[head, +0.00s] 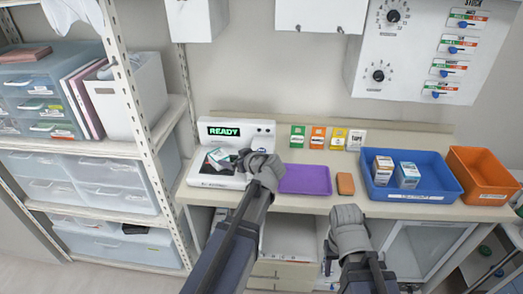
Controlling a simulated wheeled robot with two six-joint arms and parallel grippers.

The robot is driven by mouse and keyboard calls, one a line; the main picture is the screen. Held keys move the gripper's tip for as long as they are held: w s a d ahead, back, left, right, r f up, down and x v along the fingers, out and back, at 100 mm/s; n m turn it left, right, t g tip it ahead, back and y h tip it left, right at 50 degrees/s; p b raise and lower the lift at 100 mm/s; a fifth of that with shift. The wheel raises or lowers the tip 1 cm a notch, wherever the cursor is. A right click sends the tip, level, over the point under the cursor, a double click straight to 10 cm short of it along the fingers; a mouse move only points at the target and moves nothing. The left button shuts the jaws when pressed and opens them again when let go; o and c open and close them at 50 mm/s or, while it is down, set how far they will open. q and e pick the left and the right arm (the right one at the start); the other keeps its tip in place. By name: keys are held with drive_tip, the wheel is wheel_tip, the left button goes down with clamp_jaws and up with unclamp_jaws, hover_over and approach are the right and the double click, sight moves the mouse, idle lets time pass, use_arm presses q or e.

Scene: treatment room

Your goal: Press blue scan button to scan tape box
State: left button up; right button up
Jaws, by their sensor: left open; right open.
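A white scanner (210,180) stands at the left end of the bench, its display (224,131) reading READY in green. A small white and teal box (219,157), probably the tape box, lies on the scanner; its label is too small to read. My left gripper (242,156) is open over the right part of the scanner, close to the box's right side. I cannot make out the blue scan button; the gripper and wrist cover that part. My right gripper (329,262) is open and low, in front of the bench edge, away from the scanner.
A purple tray (306,180) and a brown block (345,184) lie mid-bench. A blue bin (437,178) with two small boxes and an orange bin (481,172) stand at right. Coloured cards, one marked TAPE (356,140), stand behind. Shelving (130,95) borders the left.

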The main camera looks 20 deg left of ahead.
use_arm(q)
clamp_jaws()
idle(0.5)
idle(0.9)
